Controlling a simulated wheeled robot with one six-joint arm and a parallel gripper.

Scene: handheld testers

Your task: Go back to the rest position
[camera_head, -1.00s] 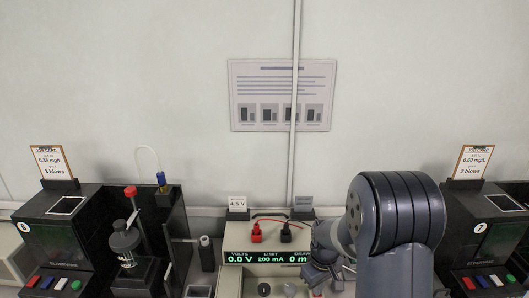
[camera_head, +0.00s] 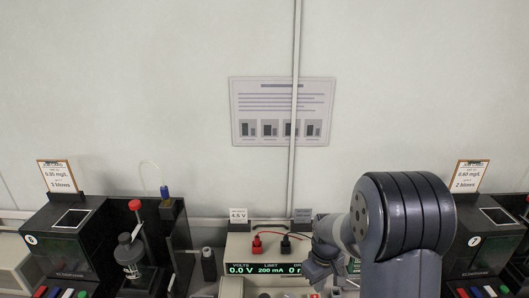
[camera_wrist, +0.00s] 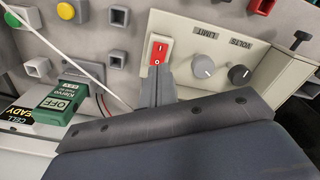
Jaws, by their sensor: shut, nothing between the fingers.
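My gripper (camera_wrist: 158,82) is shut and empty in the wrist view. Its fingertips are just below a red rocker switch (camera_wrist: 160,48) on a pale power supply panel; I cannot tell whether they touch it. The supply (camera_head: 238,252) stands at bottom centre in the head view, its green display reading 0.0 V and 200 mA. My arm (camera_head: 405,215) covers the supply's right side there, and the fingertips cannot be made out.
A green tester marked OFF (camera_wrist: 62,103) lies left. Black breathalyser units (camera_head: 62,240) and (camera_head: 470,245) stand either side. A black stand with a bottle (camera_head: 130,255) is at left.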

